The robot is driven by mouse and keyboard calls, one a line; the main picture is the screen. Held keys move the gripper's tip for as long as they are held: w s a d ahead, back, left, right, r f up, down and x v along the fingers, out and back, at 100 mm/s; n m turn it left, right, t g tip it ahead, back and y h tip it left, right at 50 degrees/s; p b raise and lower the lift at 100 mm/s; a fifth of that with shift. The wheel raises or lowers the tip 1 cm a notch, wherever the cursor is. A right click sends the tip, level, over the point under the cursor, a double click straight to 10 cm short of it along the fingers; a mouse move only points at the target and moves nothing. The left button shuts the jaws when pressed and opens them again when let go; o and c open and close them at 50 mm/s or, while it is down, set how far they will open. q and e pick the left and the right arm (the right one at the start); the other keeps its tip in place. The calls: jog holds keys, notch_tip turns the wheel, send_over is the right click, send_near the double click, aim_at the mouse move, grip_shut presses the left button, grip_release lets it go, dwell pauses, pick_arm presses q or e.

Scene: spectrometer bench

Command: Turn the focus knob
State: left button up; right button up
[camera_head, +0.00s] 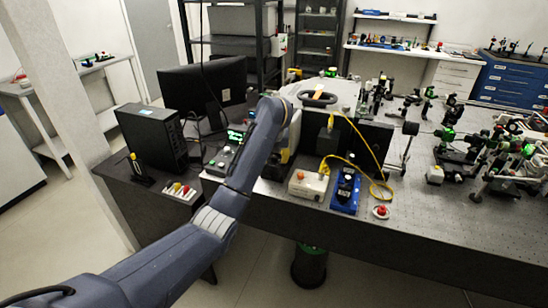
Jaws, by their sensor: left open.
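My left arm reaches in from the lower left and over the near edge of the bench. My left gripper (318,98), a small dark shape, is open at the pale instrument (345,92). A small tan-orange part (318,93) shows within the dark shape; I cannot tell whether the fingers touch it. I cannot make out the focus knob for certain; it is too small or hidden by the arm and gripper. My right gripper is not in view.
A dark panel (369,142) stands in front of the instrument. A white box (307,184), a blue device (346,190), a yellow cable (378,160) and a red button (381,211) lie nearer. Optics (465,150) crowd the right. A black computer (150,138) and monitor (185,92) stand left.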

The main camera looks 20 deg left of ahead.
pick_arm(q)
grip_shut()
dwell(0.3)
dwell(0.3)
jog(key=shift+d+n+y, duration=0.15)
jog(key=shift+n+y, duration=0.25)
jog(key=shift+n, duration=0.7)
jog(key=shift+f+n+g+y, duration=0.15)
jog(key=shift+n+g+y, duration=0.25)
jog(key=shift+n, duration=1)
